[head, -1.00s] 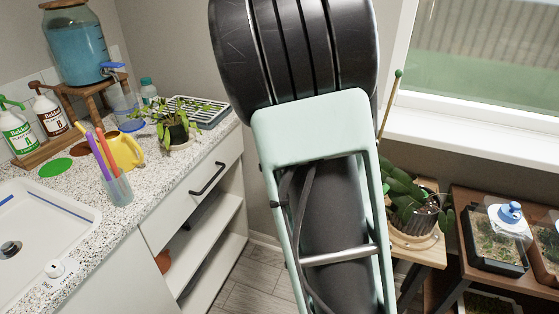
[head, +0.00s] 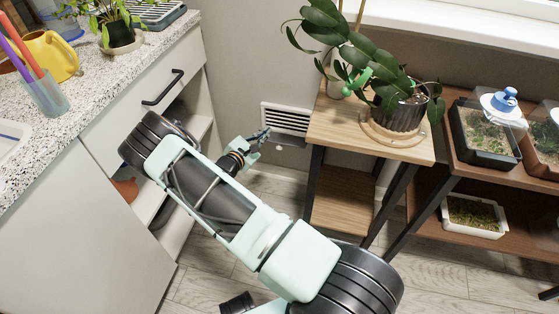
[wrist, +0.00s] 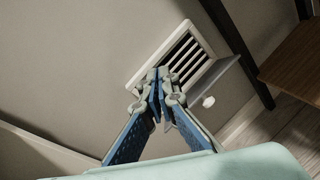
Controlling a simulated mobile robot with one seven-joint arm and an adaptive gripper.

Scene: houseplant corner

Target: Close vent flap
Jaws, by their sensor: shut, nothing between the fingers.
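The wall vent has a white frame (wrist: 152,61) and dark slats (wrist: 186,60) that show uncovered in the wrist view. It also shows low on the wall in the head view (head: 287,117). A grey flap (wrist: 219,79) with a round white knob (wrist: 208,101) extends from the vent's lower edge, so the flap stands open. My gripper (wrist: 159,74) is shut and empty. In the wrist view its tips overlap the vent's near edge, left of the knob. In the head view my gripper (head: 266,133) is just left of the vent; contact cannot be told.
A wooden plant stand (head: 333,122) with a potted plant (head: 400,108) is right of the vent. A white cabinet (head: 140,125) stands to the left. A shelf with terrarium trays (head: 485,140) is at the far right. Floor between cabinet and stand is partly clear.

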